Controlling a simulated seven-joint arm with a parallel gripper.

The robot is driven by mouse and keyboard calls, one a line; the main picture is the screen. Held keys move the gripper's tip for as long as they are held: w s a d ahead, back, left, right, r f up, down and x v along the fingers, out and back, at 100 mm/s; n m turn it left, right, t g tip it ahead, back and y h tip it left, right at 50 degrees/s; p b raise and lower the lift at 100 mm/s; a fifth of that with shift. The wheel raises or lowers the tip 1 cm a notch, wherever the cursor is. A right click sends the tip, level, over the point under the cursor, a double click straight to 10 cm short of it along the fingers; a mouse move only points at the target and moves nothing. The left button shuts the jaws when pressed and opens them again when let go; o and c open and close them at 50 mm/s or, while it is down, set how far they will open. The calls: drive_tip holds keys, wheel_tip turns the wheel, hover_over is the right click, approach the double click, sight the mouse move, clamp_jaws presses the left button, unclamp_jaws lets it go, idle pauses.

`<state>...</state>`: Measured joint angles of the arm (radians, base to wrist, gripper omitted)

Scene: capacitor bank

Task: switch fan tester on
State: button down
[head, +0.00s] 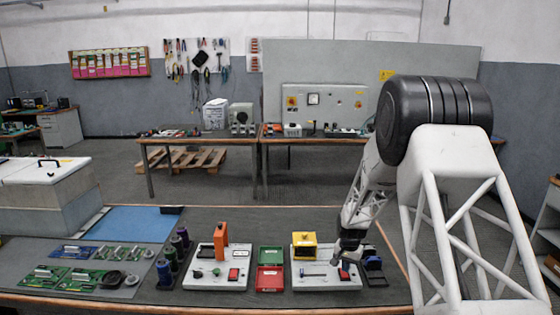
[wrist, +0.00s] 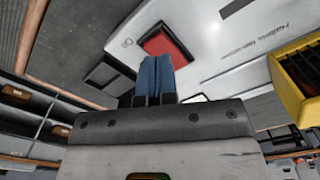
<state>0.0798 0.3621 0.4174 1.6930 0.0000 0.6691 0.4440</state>
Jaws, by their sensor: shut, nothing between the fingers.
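A white test board (head: 326,284) on the front bench carries a yellow box (head: 304,244) with a dark slotted opening; I take this for the fan tester. A red switch (head: 345,275) sits at its right side. In the wrist view the red switch (wrist: 168,44) lies in a dark frame on the white face, with the yellow box (wrist: 299,80) to the right. My gripper (head: 342,260) is low over the board's right side. Its blue fingertips (wrist: 156,66) are shut and empty, and overlap the switch's lower edge. Whether they touch it, and the switch's position, I cannot tell.
A second white board (head: 216,275) with an orange block (head: 221,233) and a red switch stands to the left. Green and red trays (head: 270,280) lie between the boards. Spools (head: 165,272) and circuit boards (head: 70,275) are further left. A dark item (head: 373,268) stands close right.

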sight(345, 275)
drive_tip(key=shift+f, duration=1.25)
idle(1.2)
drive_tip(key=shift+r, duration=0.2)
drive_tip(key=shift+r, duration=3.3)
drive_tip(key=shift+r, duration=0.1)
